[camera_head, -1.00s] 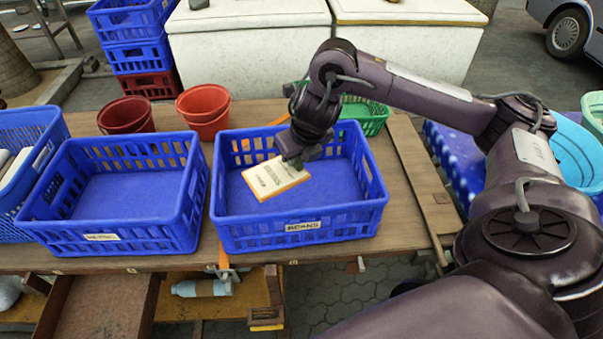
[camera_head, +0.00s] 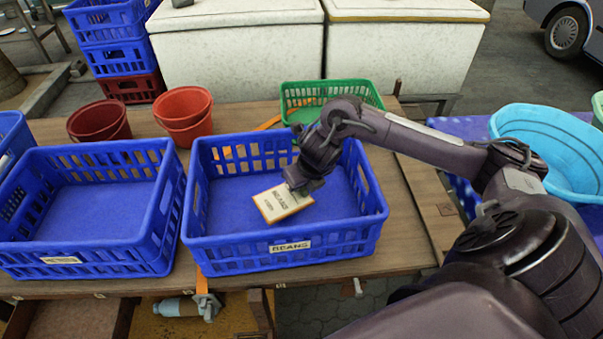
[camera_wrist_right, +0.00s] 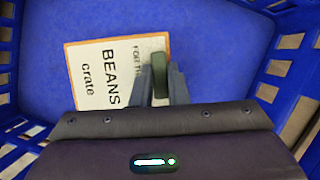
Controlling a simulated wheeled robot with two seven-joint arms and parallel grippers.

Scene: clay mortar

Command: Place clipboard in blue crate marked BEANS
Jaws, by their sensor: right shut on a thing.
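The blue crate marked BEANS (camera_head: 290,262) stands on the wooden table in the middle of the head view. The clipboard (camera_head: 284,203) is a pale board with a light brown edge and dark print. It is inside the crate's walls, tilted in the head view; whether it touches the floor is unclear. In the right wrist view the clipboard (camera_wrist_right: 100,80) reads "BEANS crate" over the blue crate floor (camera_wrist_right: 210,50). My right gripper (camera_head: 296,184) reaches into the crate from the right and is shut on the clipboard's edge. My left gripper is not in view.
Another blue crate (camera_head: 62,262) stands close on the left. Two red buckets (camera_head: 185,115) and a green basket (camera_head: 330,95) are behind the crates. A light blue tub (camera_head: 550,150) is at the right. Bare table shows right of the BEANS crate.

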